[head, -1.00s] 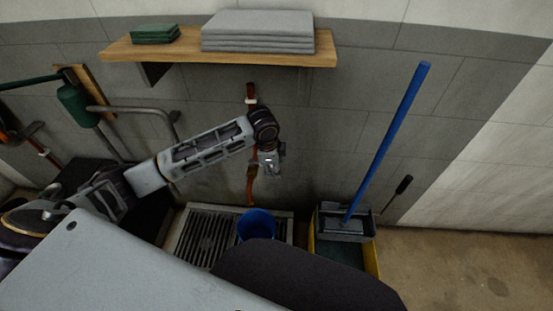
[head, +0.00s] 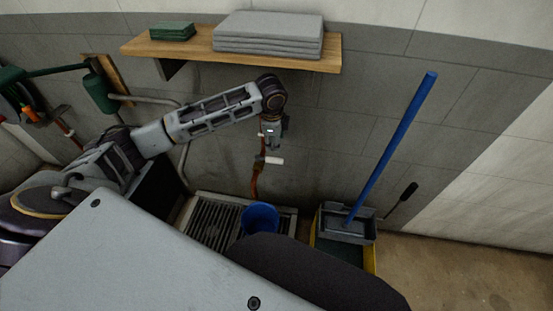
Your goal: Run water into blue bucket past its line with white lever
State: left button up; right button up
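The blue bucket (head: 261,217) stands on a grated drain (head: 214,221) below the wall pipe; its front is partly hidden by my own body, and I cannot see its line or any water in it. The white lever (head: 274,161) sticks out to the right from the copper-coloured pipe (head: 256,182) above the bucket. My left gripper (head: 273,143) points down just above the lever, in front of the pipe, and looks apart from it. Its fingers are too small to tell open or shut. My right gripper is not in view.
A wooden shelf (head: 165,47) with grey slabs (head: 268,36) and green cloths (head: 172,31) hangs above my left arm. A mop bucket (head: 347,224) with a blue handle (head: 392,147) stands right of the drain. Green and orange tools hang at left. Floor at right is clear.

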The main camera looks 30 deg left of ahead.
aim_at(276, 159)
pick_arm(q)
jog(key=f, duration=0.4)
jog(key=w+f+b, duration=0.1)
jog(key=f, duration=0.3)
jog(key=w+f, duration=0.1)
jog(key=f, duration=0.3)
jog(key=shift+w+a+f+b, duration=0.15)
jog(key=shift+a+f+b, duration=0.2)
jog(key=shift+w+f, duration=0.1)
jog(key=shift+f, duration=0.2)
jog(key=c, duration=0.6)
grip_shut()
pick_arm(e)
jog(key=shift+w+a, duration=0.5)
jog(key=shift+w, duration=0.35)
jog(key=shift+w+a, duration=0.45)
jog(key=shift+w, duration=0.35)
